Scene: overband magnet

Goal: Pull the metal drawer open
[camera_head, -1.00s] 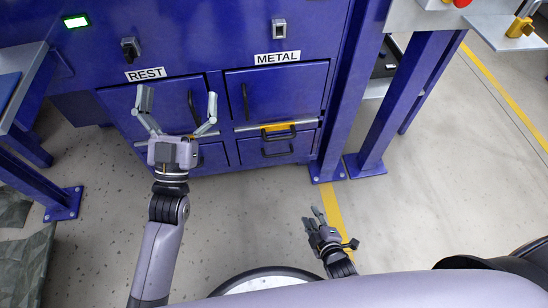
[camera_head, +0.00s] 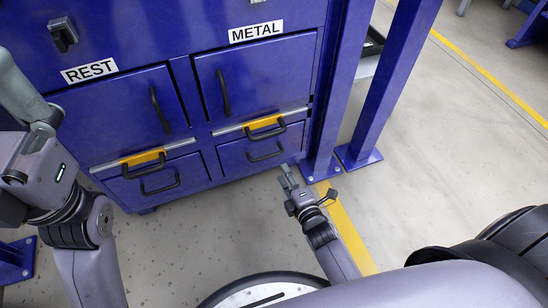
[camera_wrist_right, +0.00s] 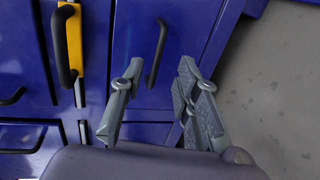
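The metal drawer (camera_head: 238,158) is the low blue front beneath the METAL label (camera_head: 256,31), and it looks closed. Its black bar handle (camera_head: 265,151) also shows in the right wrist view (camera_wrist_right: 157,52). My right gripper (camera_head: 286,174) is just below and right of this handle in the head view. In the right wrist view its two fingers (camera_wrist_right: 161,66) are spread apart, with the handle ahead between their tips, apart from them. My left gripper (camera_head: 42,165) is at the left edge, partly cut off, so its opening cannot be judged.
A yellow latch with a black handle (camera_head: 263,126) sits directly above the metal drawer. The REST drawer (camera_head: 150,181) is beside it on the left. A blue post (camera_head: 325,150) with a floor plate stands close right. Open floor lies in front.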

